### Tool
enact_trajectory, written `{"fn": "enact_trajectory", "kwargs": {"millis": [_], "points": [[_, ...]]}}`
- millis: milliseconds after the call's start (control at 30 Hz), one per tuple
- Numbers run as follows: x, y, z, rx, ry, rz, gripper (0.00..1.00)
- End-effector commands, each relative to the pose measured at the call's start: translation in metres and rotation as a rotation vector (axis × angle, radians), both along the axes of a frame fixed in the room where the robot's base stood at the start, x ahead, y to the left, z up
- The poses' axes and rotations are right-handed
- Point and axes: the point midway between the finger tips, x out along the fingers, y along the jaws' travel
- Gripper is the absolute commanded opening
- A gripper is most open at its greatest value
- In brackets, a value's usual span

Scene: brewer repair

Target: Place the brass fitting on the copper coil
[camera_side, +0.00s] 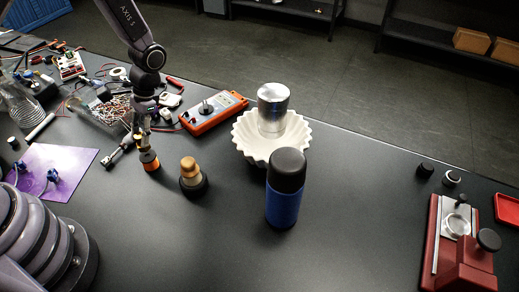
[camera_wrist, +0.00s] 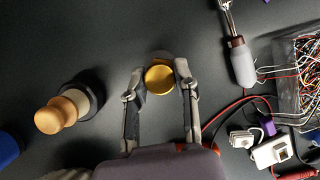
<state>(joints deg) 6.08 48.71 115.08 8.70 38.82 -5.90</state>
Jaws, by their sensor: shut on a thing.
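My gripper (camera_side: 141,128) points down over the table at the left of the side view; its fingers also show in the wrist view (camera_wrist: 160,76). It is shut on the brass fitting (camera_wrist: 159,79), a round, gold-coloured piece between the fingertips. In the side view the fitting is a small yellow patch (camera_side: 143,143) at the fingertips. Directly below it stands a small orange-copper piece (camera_side: 149,157), apparently the copper coil. It is mostly hidden under the fitting in the wrist view. I cannot tell whether fitting and coil touch.
A wooden-handled tamper (camera_side: 191,177) stands close to the right of my gripper. A screwdriver (camera_side: 118,150) lies close on the left. An orange meter (camera_side: 213,112), a white fluted bowl (camera_side: 244,139) with a metal cup, and a blue bottle (camera_side: 284,203) stand further right. The front middle is clear.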

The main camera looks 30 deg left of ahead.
Motion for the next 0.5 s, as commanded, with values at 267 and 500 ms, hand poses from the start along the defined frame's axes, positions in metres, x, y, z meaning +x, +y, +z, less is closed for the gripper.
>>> {"fn": "enact_trajectory", "kwargs": {"millis": [267, 500], "points": [[-0.002, 0.0, -0.026, 0.002, 0.004, -0.002, 0.0], [-0.002, 0.0, -0.026, 0.002, 0.004, -0.001, 0.0]]}}
